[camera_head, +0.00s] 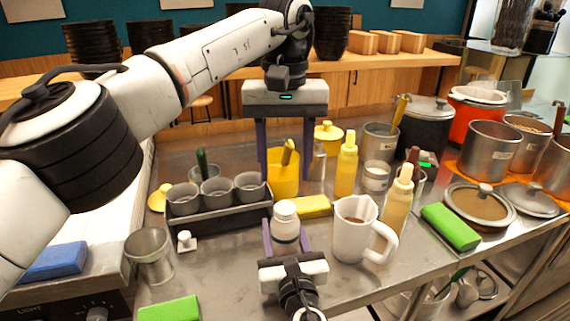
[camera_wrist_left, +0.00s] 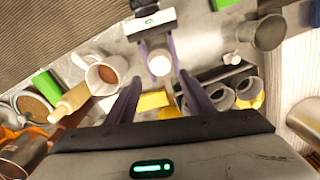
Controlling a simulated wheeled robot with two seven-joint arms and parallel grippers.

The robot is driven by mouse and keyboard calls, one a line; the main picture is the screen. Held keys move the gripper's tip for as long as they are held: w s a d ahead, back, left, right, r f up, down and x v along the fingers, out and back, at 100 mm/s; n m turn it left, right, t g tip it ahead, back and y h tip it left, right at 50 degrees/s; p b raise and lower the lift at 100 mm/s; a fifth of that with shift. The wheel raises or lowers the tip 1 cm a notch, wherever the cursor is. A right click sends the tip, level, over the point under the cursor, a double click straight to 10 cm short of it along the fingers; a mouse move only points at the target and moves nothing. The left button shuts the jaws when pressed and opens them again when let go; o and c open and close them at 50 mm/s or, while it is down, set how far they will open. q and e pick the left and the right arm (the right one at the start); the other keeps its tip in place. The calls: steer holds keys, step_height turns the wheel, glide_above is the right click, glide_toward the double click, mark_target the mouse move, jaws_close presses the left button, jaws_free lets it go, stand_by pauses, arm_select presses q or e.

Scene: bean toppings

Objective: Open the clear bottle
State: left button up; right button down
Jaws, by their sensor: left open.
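The bottle (camera_head: 286,228), whitish with a pale round cap, stands upright at the front middle of the counter. It also shows from above in the left wrist view (camera_wrist_left: 159,64). My right gripper (camera_head: 286,232) comes in from the front edge, with its fingers closed on both sides of the bottle's body. My left gripper (camera_head: 284,172) points down, open and empty, behind and above the bottle. In the left wrist view its fingers (camera_wrist_left: 160,82) frame the area just below the cap, apart from it.
A white pitcher (camera_head: 352,235) with brown contents stands close right of the bottle. A grey rack of cups (camera_head: 222,212) is to the left. A yellow container (camera_head: 284,180) and sauce bottles (camera_head: 346,170) stand behind. A metal cup (camera_head: 150,258) is front left.

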mark_target(285, 207)
arm_select(q)
steer(key=shift+f+m, duration=0.1)
steer(key=shift+m, duration=0.5)
steer(key=shift+f, duration=3.9)
